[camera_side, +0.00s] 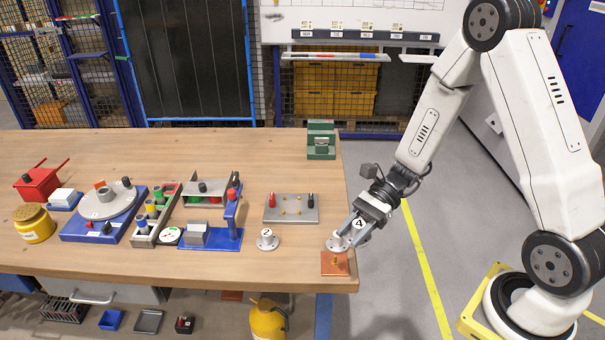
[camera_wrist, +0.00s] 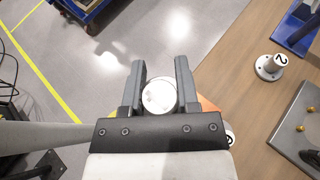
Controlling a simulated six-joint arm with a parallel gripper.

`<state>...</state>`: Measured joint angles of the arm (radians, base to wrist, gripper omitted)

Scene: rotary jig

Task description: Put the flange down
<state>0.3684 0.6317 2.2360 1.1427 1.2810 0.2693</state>
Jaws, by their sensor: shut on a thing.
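My gripper (camera_side: 356,226) is shut on a whitish flange marked 4 (camera_side: 359,224), at the right edge of the wooden table. In the wrist view my gripper (camera_wrist: 159,78) has its two dark fingers on either side of the flange's round pale end (camera_wrist: 159,97). Floor shows beyond it there. Another pale flange (camera_side: 337,244) stands on the table just left of the held one, partly covered by my gripper. A flange marked 2 (camera_side: 267,240) stands farther left; it also shows in the wrist view (camera_wrist: 267,68). The height of the held flange is hard to tell.
An orange plate with a small brass pin (camera_side: 335,265) lies at the table's front right corner. A grey plate with red and black posts (camera_side: 290,209) lies left of my gripper. A green block (camera_side: 321,140) stands at the back right. Fixtures crowd the table's left half.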

